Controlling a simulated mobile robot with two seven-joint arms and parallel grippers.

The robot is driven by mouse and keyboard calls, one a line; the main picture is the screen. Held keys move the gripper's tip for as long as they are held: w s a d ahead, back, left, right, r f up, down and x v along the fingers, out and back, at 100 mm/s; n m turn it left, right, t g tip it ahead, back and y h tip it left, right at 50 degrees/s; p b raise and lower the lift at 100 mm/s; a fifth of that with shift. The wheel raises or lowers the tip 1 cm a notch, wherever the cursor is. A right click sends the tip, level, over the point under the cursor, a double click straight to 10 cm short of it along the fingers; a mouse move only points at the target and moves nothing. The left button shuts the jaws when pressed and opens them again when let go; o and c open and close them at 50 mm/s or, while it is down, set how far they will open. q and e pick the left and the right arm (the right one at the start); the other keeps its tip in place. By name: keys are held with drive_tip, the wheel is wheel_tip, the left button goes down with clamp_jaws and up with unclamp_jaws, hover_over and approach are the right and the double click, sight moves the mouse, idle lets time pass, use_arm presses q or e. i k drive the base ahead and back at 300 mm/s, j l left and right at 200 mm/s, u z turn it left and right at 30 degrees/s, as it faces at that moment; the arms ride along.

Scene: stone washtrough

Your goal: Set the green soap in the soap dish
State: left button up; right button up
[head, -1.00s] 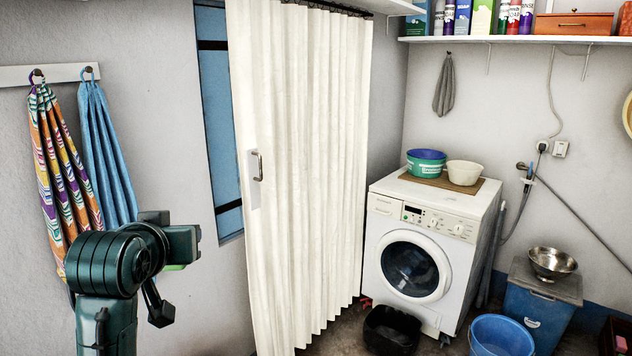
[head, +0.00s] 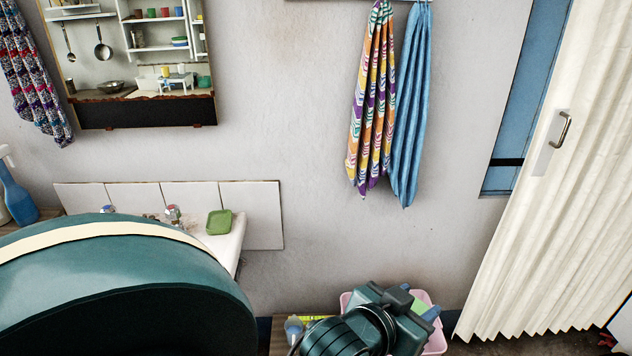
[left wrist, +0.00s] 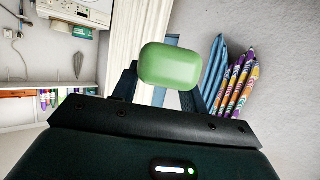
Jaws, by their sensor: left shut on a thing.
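The green soap (left wrist: 170,65) is a rounded pale-green bar between the fingers of my left gripper (left wrist: 168,85) in the left wrist view. In the head view my left gripper (head: 418,304) is at the lower right, above a pink basin, with a bit of the soap (head: 421,303) showing past it. A green dish (head: 219,222), which looks like the soap dish, sits on the right end of the white trough (head: 236,243), left of and apart from the gripper. It appears empty. My right gripper is not in view.
My own large dark-green part covers the lower left and hides much of the trough. Taps (head: 172,213) stand behind it. A blue spray bottle (head: 16,195) is at far left. The pink basin (head: 346,300) is below my left gripper. Towels (head: 407,110) hang on the wall above.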

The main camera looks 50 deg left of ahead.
sight(220, 223)
drive_tip(key=u, duration=1.1)
drive_tip(key=i+j+u, duration=0.55)
drive_tip(key=i+j, duration=0.3)
drive_tip(key=i, duration=0.15)
